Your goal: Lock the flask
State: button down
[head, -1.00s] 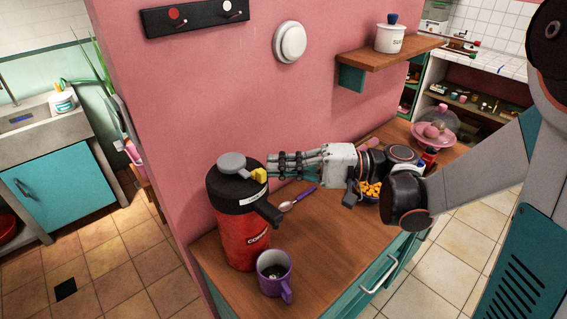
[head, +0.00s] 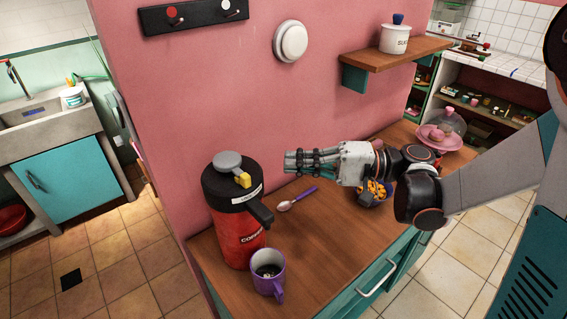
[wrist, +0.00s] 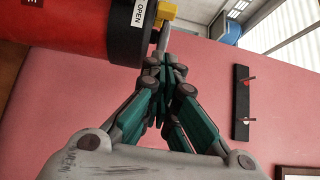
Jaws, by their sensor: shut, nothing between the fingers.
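The flask (head: 236,218) is a red coffee flask with a black top, upright on the left end of the wooden counter. A yellow lock tab (head: 243,180) sits on its lid beside a grey press knob (head: 228,160). In the wrist view the flask (wrist: 60,38) lies at upper left, with a label reading OPEN and the yellow tab (wrist: 166,11) near the top edge. My gripper (head: 290,162) is shut and empty, to the right of the flask top and apart from it in the head view. In the wrist view its fingertips (wrist: 163,58) appear close below the tab.
A purple mug (head: 267,273) stands in front of the flask. A spoon (head: 298,198) lies behind it. A bowl of orange pieces (head: 371,194) is under my arm. The pink wall (head: 230,90) rises behind the counter (head: 330,235).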

jog(key=d+p, duration=0.1)
jog(key=d, duration=0.5)
jog(key=shift+s+d, duration=0.3)
jog(key=shift+s, duration=0.15)
